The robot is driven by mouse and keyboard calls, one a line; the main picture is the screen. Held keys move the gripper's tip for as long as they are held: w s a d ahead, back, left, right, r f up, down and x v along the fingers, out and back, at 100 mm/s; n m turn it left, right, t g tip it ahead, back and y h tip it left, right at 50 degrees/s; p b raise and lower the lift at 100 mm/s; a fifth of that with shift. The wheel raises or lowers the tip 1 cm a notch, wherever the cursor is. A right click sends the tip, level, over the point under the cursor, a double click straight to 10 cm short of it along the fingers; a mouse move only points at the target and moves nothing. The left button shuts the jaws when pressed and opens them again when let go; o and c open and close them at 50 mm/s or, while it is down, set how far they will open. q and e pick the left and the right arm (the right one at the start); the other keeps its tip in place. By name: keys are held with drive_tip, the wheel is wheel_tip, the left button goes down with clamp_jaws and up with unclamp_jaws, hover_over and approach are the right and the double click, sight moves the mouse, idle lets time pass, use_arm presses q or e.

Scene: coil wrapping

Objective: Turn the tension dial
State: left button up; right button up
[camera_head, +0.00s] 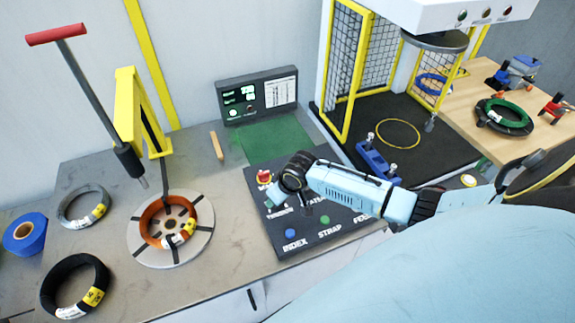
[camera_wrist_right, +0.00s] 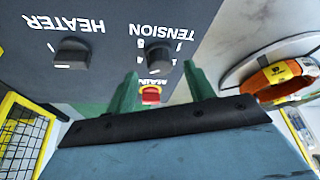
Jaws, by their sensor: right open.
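The tension dial (camera_wrist_right: 158,57) is a dark round knob with a white mark, under the TENSION label in the right wrist view, where the panel appears upside down. My right gripper (camera_wrist_right: 161,78) is open, its two green fingers apart, with the dial between or just beyond their tips. I cannot tell whether they touch it. The red main switch (camera_wrist_right: 150,95) shows between the fingers. In the head view my right arm reaches over the dark control panel (camera_head: 262,207) and hides the dial. My left gripper is in neither view.
The heater dial (camera_wrist_right: 73,54) is beside the tension dial. Blue INDEX (camera_head: 291,233) and green STRAP (camera_head: 325,219) buttons lie at the panel's front. A copper coil (camera_head: 155,222) sits on the turntable (camera_head: 140,257) to the left. A yellow-framed cage (camera_head: 350,85) stands behind right.

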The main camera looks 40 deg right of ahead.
drive_tip(key=v, duration=1.1)
drive_tip(key=s+a+f+n+y, duration=0.1)
drive_tip(key=s+a, duration=0.6)
drive_tip(key=s, duration=0.1)
drive_tip(key=s+a+r+h, duration=0.1)
drive_tip(key=s+r, duration=0.1)
drive_tip(key=s, duration=1)
wheel_tip(320, 180, down, 33)
drive_tip(key=s+g+b, duration=0.2)
drive_tip(key=b, duration=0.7)
drive_tip(key=s+d+f+b, duration=0.1)
drive_tip(key=s+f+b, duration=0.3)
drive_tip(key=s+f, duration=0.4)
drive_tip(key=s+d+f+g+b, duration=0.1)
drive_tip(key=s+f+b, duration=0.3)
drive_tip(key=f, duration=1.2)
drive_tip(key=s+d, duration=0.1)
drive_tip(key=s, duration=0.3)
drive_tip(key=shift+s+h, duration=0.3)
drive_tip(key=shift+s, duration=0.05)
